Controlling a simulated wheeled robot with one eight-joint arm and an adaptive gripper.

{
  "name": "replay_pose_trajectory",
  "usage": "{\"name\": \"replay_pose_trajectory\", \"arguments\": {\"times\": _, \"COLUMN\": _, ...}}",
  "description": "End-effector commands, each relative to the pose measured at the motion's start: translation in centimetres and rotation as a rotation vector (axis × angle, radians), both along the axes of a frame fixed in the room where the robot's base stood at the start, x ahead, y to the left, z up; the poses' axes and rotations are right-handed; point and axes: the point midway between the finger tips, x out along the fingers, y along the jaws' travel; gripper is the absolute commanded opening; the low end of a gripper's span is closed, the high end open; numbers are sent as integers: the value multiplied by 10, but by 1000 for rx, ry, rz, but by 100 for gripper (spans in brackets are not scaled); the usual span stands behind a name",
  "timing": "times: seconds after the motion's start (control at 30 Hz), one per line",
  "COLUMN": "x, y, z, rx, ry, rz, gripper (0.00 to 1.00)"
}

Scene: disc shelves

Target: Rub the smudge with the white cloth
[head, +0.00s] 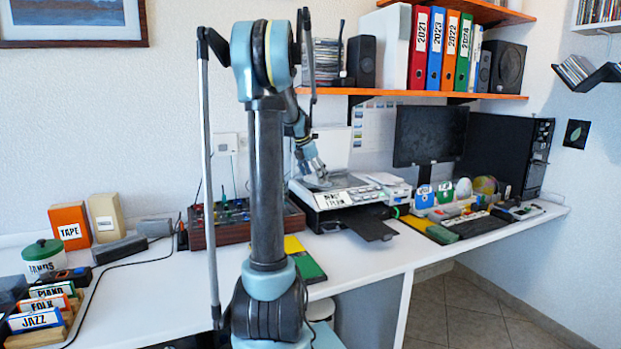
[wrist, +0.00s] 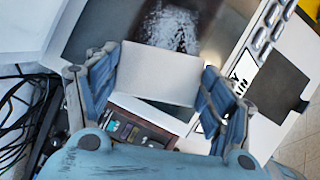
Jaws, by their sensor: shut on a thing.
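My gripper (wrist: 160,75) is shut on a white cloth (wrist: 158,68), which spans between its two blue fingers in the wrist view. A pale, speckled smudge (wrist: 172,26) shows on a dark flat pane just beyond the cloth's far edge. The cloth may hide part of it. I cannot tell whether the cloth touches the pane. In the head view my gripper (head: 316,172) is low over the top of the white printer-scanner (head: 340,197), whose lid (head: 331,147) stands raised. The cloth and smudge are too small to make out there.
A brown-sided box with knobs (head: 232,226) stands left of the printer, and shows in the wrist view (wrist: 143,125). Black cables (wrist: 20,115) lie to the left there. A monitor (head: 430,135) and small items stand right. An orange shelf (head: 430,94) hangs above.

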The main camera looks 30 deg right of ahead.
Motion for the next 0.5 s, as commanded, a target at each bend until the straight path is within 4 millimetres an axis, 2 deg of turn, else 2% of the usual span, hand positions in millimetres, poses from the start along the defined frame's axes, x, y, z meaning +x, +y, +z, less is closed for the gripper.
{"name": "replay_pose_trajectory", "arguments": {"times": 0.5, "x": 1, "y": 1, "z": -5, "rx": 0, "ry": 0, "rz": 1, "gripper": 51}}
